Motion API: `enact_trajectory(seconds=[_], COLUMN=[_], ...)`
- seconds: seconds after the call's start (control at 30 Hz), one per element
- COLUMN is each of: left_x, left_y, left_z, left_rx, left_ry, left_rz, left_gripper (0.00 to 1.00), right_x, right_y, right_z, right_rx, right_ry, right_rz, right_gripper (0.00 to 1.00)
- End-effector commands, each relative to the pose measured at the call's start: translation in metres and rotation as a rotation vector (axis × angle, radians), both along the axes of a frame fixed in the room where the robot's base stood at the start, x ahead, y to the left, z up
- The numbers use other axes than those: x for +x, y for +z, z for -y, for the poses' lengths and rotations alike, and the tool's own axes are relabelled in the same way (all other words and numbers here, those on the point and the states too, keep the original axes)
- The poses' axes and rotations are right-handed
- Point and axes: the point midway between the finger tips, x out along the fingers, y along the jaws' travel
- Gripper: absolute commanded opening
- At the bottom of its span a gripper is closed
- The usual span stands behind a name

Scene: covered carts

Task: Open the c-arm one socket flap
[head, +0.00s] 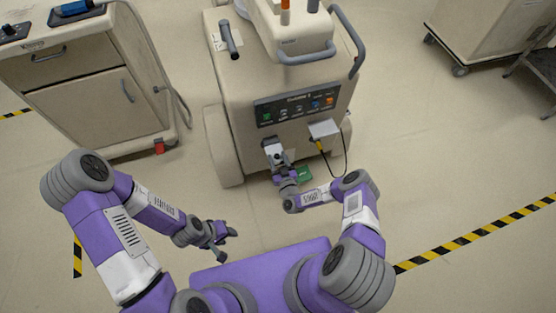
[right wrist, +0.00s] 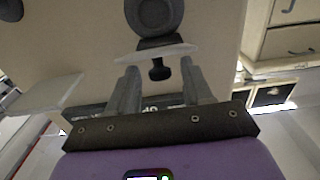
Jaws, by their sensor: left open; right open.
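The C-arm one cart (head: 225,80) stands in the centre, with a dark labelled panel (head: 296,105) on its near face. In the right wrist view a pale flap (right wrist: 180,51) shows nearly edge-on, standing out from the face, with a dark knob (right wrist: 160,72) under it. A round grey socket (right wrist: 153,14) shows beyond its dark hinge. My right gripper (right wrist: 160,85) is open, its fingers on either side of the knob. In the head view this gripper (head: 274,152) is below the panel and partly hides the flap. My left gripper (head: 222,241) is open and empty, low over the floor.
Another white flap (head: 325,129) stands out to the right, with a yellow plug (head: 319,146) and black cable below. A drawer cart (head: 75,90) stands left, another cart (head: 490,40) at upper right. Floor between is clear.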

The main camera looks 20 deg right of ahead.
Motion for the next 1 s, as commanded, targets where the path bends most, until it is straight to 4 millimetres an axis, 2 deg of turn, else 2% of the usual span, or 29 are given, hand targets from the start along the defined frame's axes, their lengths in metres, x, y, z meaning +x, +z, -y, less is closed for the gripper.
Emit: enact_trajectory(seconds=[0.23, 0.5, 0.57, 0.87, 1.0], left_x=[0.0, 0.0, 0.0, 0.0, 0.0], left_y=[0.0001, 0.0001, 0.0001, 0.0013, 0.0085], left_z=[0.0001, 0.0001, 0.0001, 0.0001, 0.0001], left_rx=[0.0, 0.0, 0.0, 0.0, 0.0], left_ry=[0.0, 0.0, 0.0, 0.0, 0.0], left_rz=[0.0, 0.0, 0.0, 0.0, 0.0], left_gripper=[0.43, 0.43, 0.43, 0.43, 0.43], right_x=[0.0007, 0.0005, 0.0004, 0.0, -0.0018], right_y=[0.0003, 0.0002, 0.0002, 0.0007, 0.004], right_z=[-0.0001, -0.0001, -0.0001, 0.0008, 0.0071], right_rx=[0.001, 0.001, 0.001, 0.001, 0.0], right_ry=[0.0, 0.0, 0.0, -0.002, -0.013], right_rz=[-0.001, -0.001, -0.001, -0.004, -0.024], right_gripper=[0.49, 0.07, 0.0, 0.0, 0.0])
